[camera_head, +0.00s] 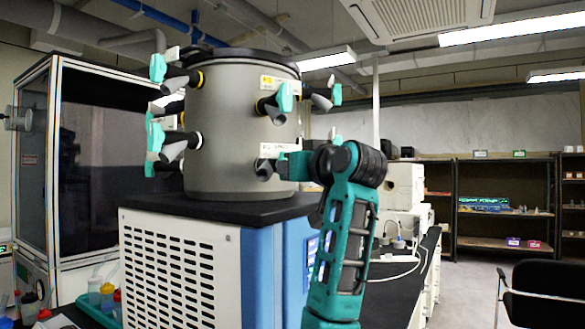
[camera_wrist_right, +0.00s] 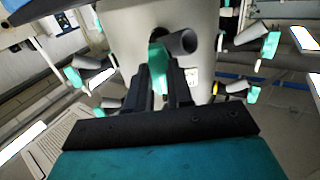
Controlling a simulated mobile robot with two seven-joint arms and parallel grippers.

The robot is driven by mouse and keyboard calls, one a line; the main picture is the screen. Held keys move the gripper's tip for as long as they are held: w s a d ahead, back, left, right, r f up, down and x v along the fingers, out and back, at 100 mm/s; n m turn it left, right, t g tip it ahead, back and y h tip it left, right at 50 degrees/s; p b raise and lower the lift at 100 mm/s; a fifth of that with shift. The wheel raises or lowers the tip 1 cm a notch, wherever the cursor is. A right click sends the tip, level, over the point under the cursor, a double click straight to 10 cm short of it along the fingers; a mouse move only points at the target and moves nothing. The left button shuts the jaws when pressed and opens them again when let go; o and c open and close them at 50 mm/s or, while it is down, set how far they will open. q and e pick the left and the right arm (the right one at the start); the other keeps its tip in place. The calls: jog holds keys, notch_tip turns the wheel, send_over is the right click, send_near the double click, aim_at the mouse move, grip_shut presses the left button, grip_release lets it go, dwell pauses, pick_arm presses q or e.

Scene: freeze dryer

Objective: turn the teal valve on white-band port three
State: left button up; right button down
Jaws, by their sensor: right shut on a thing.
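The freeze dryer's grey drum (camera_head: 235,125) stands on a black top and carries several ports with teal valves. My right gripper (camera_wrist_right: 160,78) is shut on a teal valve (camera_wrist_right: 157,58) beside a dark grey port tube (camera_wrist_right: 182,42). In the head view my right arm reaches to the lower front port (camera_head: 264,170), under a white label (camera_head: 271,150); the wrist hides much of this valve. An upper port (camera_head: 268,105) has a yellow band, a yellow-marked label and a teal valve (camera_head: 285,97). My left gripper is not in view.
More teal valves stick out at the drum's left, upper (camera_head: 158,68) and lower (camera_head: 155,138), and at its right (camera_head: 336,94). A glass-fronted cabinet (camera_head: 90,150) stands at left. Bottles (camera_head: 94,290) stand low at left. A black chair (camera_head: 545,290) is at right.

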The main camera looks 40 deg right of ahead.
jog(key=c, duration=1)
grip_release()
jog(key=shift+s, duration=0.1)
jog(key=b+v, duration=0.1)
jog(key=v, duration=1.1)
jog(key=shift+s, duration=0.4)
jog(key=shift+a, duration=0.1)
